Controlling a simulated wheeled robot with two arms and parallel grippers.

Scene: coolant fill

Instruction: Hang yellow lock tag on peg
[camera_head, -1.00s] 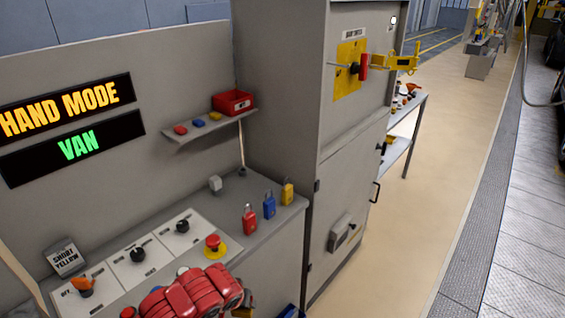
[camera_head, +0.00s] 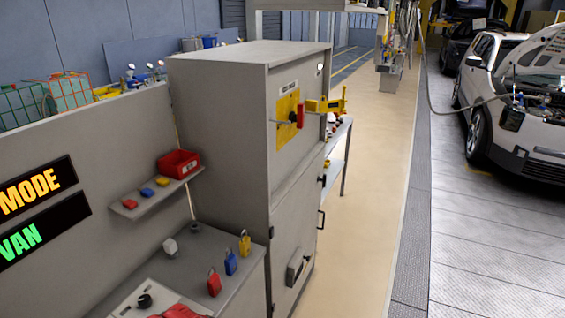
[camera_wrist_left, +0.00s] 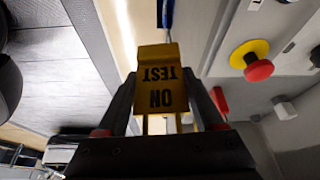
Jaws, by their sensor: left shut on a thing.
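A yellow tag (camera_wrist_left: 162,85) marked "ON TEST", upside down in the left wrist view, is held between the fingers of my left gripper (camera_wrist_left: 162,100). In the head view the gripper and tag are out of frame. My right gripper is in neither view. A thin grey rod (camera_head: 279,121) juts from the yellow plate (camera_head: 286,108) on the grey cabinet, beside a red handle (camera_head: 300,116). I cannot tell whether this rod is the peg. A yellow padlock (camera_head: 244,245), a blue padlock (camera_head: 230,263) and a red padlock (camera_head: 214,284) stand on the console.
The grey cabinet (camera_head: 222,140) stands beside the console. A yellow bracket (camera_head: 326,105) sticks out from its front. A small shelf (camera_head: 160,190) holds a red bin (camera_head: 178,163). The floor (camera_head: 365,200) right of the cabinet is clear. A white car (camera_head: 500,110) stands at right.

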